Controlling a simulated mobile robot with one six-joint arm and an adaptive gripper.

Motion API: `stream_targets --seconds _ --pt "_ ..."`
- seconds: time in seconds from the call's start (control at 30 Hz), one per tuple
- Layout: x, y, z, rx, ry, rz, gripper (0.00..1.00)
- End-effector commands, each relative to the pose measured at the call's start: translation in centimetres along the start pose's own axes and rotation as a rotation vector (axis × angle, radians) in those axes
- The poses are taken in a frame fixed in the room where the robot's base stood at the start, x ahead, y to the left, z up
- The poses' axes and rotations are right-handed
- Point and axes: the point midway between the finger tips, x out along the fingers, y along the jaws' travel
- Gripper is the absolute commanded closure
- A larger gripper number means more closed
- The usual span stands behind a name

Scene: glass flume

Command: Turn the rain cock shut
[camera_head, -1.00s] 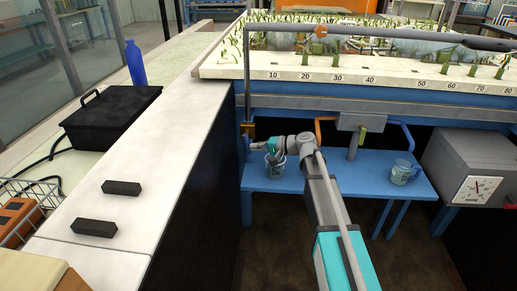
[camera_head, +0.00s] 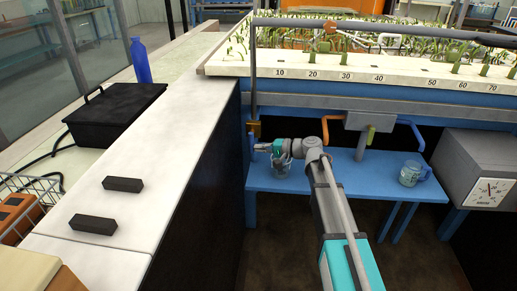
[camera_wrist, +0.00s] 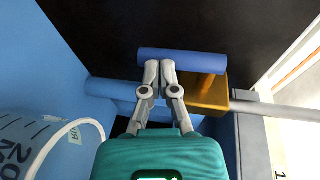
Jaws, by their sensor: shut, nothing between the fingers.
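The rain cock is a small brass body (camera_head: 254,130) low on the upright grey pipe, with a blue lever (camera_head: 251,146) hanging below it in the head view. In the wrist view the blue lever (camera_wrist: 185,61) lies across the picture just beyond my fingertips, with the brass body (camera_wrist: 207,92) to their right. My gripper (camera_head: 261,147) is shut and empty, just right of the lever in the head view. In the wrist view its fingertips (camera_wrist: 159,66) are together and overlap the lever's lower edge. Whether they touch it I cannot tell.
A clear measuring jug (camera_head: 281,168) stands on the blue shelf close below my gripper; its rim shows in the wrist view (camera_wrist: 70,140). Another jug (camera_head: 412,174) stands farther right. The flume (camera_head: 300,62) is above.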

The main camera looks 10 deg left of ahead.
Motion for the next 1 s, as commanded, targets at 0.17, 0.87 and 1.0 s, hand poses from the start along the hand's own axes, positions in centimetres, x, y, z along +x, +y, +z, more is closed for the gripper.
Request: stream_targets --seconds 0.17,0.87,1.0 --pt "-0.6 0.1 0.0 0.0 -0.001 0.0 1.0" --pt "-10.4 1.8 -0.1 0.0 0.002 0.0 1.0" --pt "-12.6 2.2 -0.1 0.0 0.002 0.0 1.0"
